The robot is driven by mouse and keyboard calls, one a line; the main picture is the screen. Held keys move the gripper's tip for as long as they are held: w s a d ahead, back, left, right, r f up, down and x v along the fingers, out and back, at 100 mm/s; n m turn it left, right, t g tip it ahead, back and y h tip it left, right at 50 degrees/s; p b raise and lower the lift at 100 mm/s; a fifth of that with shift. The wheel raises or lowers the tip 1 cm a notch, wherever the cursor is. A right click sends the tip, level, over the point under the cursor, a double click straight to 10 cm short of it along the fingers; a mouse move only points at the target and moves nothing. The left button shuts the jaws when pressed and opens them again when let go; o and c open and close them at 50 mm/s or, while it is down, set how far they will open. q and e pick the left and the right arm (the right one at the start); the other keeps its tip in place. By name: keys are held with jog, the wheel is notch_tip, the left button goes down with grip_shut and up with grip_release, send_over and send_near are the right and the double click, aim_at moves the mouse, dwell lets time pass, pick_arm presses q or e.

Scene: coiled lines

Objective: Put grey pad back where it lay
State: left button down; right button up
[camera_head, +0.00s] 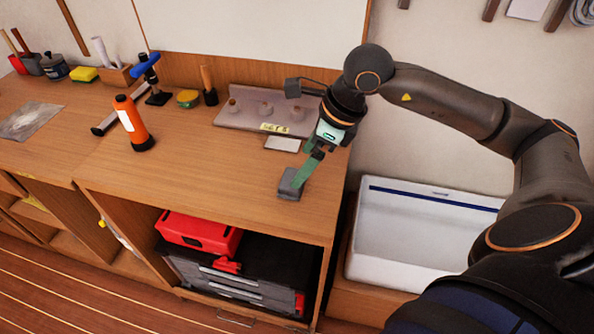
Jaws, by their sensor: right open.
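The grey pad (287,188) is a small dark grey block lying on the wooden bench top (215,180), near its front right corner. My right gripper (301,180) reaches down from the upper right with its green fingers at the right side of the pad. It is open. The fingers partly cover the pad, and I cannot tell whether they touch it. My left gripper is out of view.
Behind the pad are a small pale plate (283,144) and a grey tray (236,117) with several knobs and a yellow label. An orange bottle (132,124) stands left. A white basin (392,230) is right of the bench. The bench middle is clear.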

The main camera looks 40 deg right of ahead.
jog(key=v, duration=0.6)
jog(key=shift+r, duration=0.2)
jog(key=shift+s, duration=0.15)
